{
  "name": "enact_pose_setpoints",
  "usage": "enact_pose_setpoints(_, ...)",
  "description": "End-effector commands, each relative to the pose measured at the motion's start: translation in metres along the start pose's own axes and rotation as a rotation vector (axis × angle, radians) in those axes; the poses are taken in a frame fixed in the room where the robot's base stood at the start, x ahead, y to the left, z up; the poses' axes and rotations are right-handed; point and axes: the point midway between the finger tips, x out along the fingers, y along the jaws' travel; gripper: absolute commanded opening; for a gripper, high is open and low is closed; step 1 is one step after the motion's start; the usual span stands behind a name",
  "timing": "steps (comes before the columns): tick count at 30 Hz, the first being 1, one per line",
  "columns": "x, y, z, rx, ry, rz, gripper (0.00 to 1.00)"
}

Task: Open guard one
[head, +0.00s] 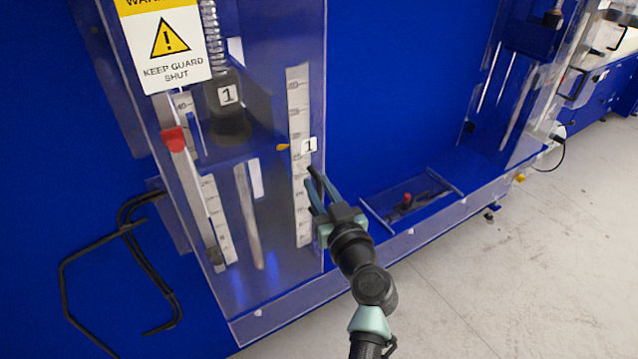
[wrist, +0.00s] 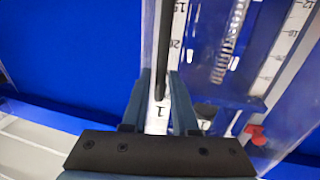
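Guard one is a clear panel (head: 272,232) in front of the first test station, with a "1" label (head: 309,145) on its right edge beside a white ruler strip (head: 299,100). My gripper (head: 312,182) is at the right edge of this panel, just below the label. In the wrist view the two blue fingers (wrist: 160,92) are apart, with the label (wrist: 160,112) and a dark upright bar (wrist: 166,45) showing in the gap between them. I cannot tell whether the fingers touch the edge. The panel appears shut across the station.
Behind the panel are a black weight marked 1 (head: 227,100), a spring (head: 212,35) and a red pointer (head: 174,139). A warning sign (head: 168,45) reads "KEEP GUARD SHUT". A shallow tray (head: 437,207) with a red-knobbed item lies to the right. Grey floor is clear at lower right.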

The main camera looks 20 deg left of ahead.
Motion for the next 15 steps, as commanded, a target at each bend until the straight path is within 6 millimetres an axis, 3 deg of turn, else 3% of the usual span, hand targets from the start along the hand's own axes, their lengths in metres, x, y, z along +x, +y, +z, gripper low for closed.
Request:
enact_pose_setpoints(9, 0.0022, -0.0002, 0.0, 0.0, 0.0, 0.0, 0.27)
enact_pose_setpoints(13, 0.002, -0.0002, 0.0, 0.0, 0.0, 0.0, 0.04)
enact_pose_setpoints(15, 0.002, -0.0001, 0.0, 0.0, 0.0, 0.0, 0.0)
